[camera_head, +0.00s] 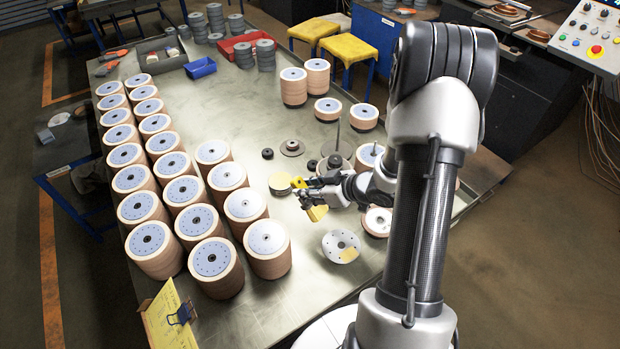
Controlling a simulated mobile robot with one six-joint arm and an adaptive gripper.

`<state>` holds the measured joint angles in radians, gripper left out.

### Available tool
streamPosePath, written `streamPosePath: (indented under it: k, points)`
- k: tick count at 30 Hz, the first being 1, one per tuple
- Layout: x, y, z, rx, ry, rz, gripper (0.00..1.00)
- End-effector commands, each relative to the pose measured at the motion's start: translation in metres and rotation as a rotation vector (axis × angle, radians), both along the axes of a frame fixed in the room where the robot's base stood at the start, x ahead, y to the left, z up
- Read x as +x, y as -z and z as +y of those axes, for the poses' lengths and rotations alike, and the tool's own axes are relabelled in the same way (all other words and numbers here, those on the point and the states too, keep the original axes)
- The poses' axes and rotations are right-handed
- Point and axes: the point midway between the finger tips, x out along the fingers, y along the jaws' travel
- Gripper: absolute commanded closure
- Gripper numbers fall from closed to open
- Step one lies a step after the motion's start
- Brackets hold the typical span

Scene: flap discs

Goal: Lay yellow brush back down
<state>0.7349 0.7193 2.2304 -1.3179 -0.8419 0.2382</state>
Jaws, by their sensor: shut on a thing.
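My gripper (308,193) reaches in from the right, low over the middle of the steel table (325,285). It is shut on the yellow brush (317,213). Yellow shows on both sides of the dark fingers, a larger piece at the near side and a smaller one at the far side. The fingers hide the middle of the brush, and I cannot make out its bristles. Whether the brush touches the table or hangs just above it I cannot tell.
Several stacks of flap discs (145,243) fill the left side. A disc (279,182) lies just left of the gripper. A metal plate (341,246) with a yellowish patch lies in front. A thin upright rod (338,130) stands behind. The front middle is bare.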

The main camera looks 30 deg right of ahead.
Motion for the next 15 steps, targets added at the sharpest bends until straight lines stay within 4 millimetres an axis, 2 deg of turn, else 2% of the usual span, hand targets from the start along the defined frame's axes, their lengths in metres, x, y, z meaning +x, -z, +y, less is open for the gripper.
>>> streamPosePath:
  k: [8,15]
  points:
    - [0.000,0.020,0.000,0.000,0.000,0.000,0.98]
    - [0.000,0.047,0.000,0.000,0.000,-0.001,0.98]
